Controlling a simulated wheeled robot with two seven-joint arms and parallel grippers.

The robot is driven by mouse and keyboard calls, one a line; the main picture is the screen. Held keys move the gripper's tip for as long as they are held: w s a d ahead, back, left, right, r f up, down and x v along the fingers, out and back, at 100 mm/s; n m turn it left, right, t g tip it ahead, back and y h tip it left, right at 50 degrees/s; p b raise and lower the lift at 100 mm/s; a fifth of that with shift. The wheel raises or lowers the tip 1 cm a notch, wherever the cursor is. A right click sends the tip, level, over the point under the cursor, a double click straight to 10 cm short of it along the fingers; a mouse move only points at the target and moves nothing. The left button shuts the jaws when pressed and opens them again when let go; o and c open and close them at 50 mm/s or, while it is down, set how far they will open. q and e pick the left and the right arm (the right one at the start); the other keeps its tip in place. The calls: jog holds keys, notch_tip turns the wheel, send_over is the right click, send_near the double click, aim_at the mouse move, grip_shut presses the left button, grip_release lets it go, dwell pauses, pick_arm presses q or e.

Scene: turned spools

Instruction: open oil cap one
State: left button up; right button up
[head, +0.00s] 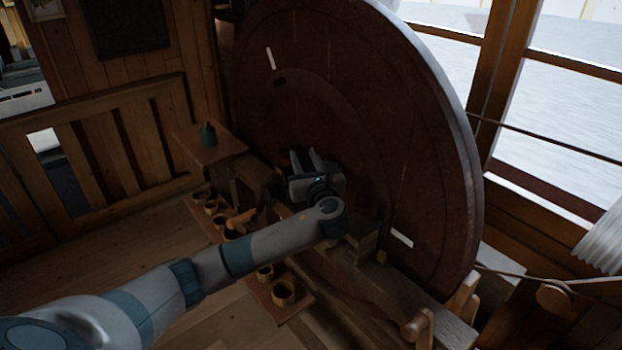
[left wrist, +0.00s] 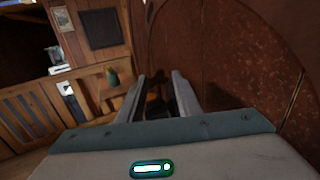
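My left gripper (head: 313,160) is in front of the large dark wheel (head: 350,90), above the wooden beam at its foot. In the left wrist view its two fingers (left wrist: 161,92) stand apart with a gap between them. A small orange-brown part (left wrist: 154,97) shows in that gap, farther off; I cannot tell whether it is the oil cap. No oil cap can be clearly made out; my gripper and arm cover part of the beam. My right gripper is not in view.
A green bottle (head: 208,134) stands on a small wooden shelf (head: 222,151) left of the wheel. Several wooden cups, one of them here (head: 283,293), stand on low boards below the beam. A slatted wooden railing (head: 95,160) is at the left. Windows are at the right.

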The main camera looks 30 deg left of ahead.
pick_arm(q)
jog(key=b+v, duration=0.1)
jog(key=v, duration=0.5)
jog(key=shift+s+d+b, duration=0.25)
jog(key=shift+s+b, duration=0.05)
jog(key=shift+b, duration=0.1)
